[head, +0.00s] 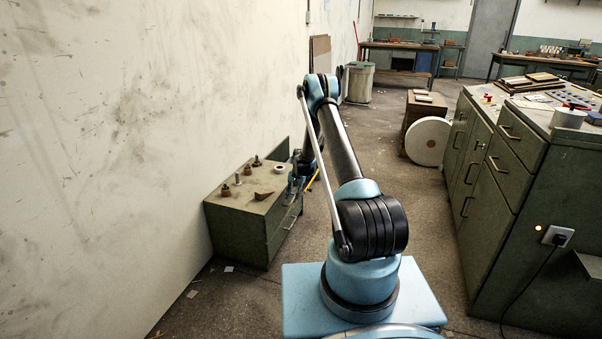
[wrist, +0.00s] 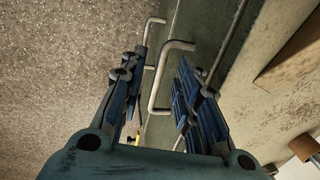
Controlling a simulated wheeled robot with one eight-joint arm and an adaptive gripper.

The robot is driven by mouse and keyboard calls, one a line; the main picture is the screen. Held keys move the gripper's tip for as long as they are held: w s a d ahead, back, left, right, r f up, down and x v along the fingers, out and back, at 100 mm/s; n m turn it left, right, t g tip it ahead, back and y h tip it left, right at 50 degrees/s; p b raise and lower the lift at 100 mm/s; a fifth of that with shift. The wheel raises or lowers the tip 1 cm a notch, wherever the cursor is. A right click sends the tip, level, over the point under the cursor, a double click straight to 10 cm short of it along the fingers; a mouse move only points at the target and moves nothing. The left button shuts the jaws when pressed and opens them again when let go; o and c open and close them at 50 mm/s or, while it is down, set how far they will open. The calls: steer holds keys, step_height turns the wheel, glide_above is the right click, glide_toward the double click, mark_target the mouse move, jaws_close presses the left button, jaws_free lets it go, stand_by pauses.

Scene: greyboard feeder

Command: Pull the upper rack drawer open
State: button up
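The green rack (head: 235,232) is a low metal cabinet against the wall on the left in the head view. Its drawer fronts face right, and the upper drawer looks shut. In the wrist view the upper drawer's bent metal handle (wrist: 164,62) stands out from the green front (wrist: 205,35), with a lower handle (wrist: 148,28) beyond it. My gripper (wrist: 159,72) is open, with its blue-black fingers on either side of the upper handle; I cannot tell whether they touch it. In the head view my gripper (head: 297,182) is beside the rack's right top edge, partly hidden by my arm.
Several small knobs, a white ring (head: 280,168) and a brown wedge (head: 260,195) lie on the rack top. A large green console (head: 540,215) stands on the right, and a white roll (head: 427,142) behind it. The floor between rack and console is mostly clear.

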steer(key=v, duration=1.7)
steer(key=shift+r, duration=0.25)
stand_by(1.3)
steer(key=shift+w+d+r, duration=0.1)
stand_by(0.3)
steer(key=w+v, duration=0.1)
steer(key=v, duration=1)
steer(key=shift+s+r, duration=0.3)
steer(key=shift+s, duration=0.2)
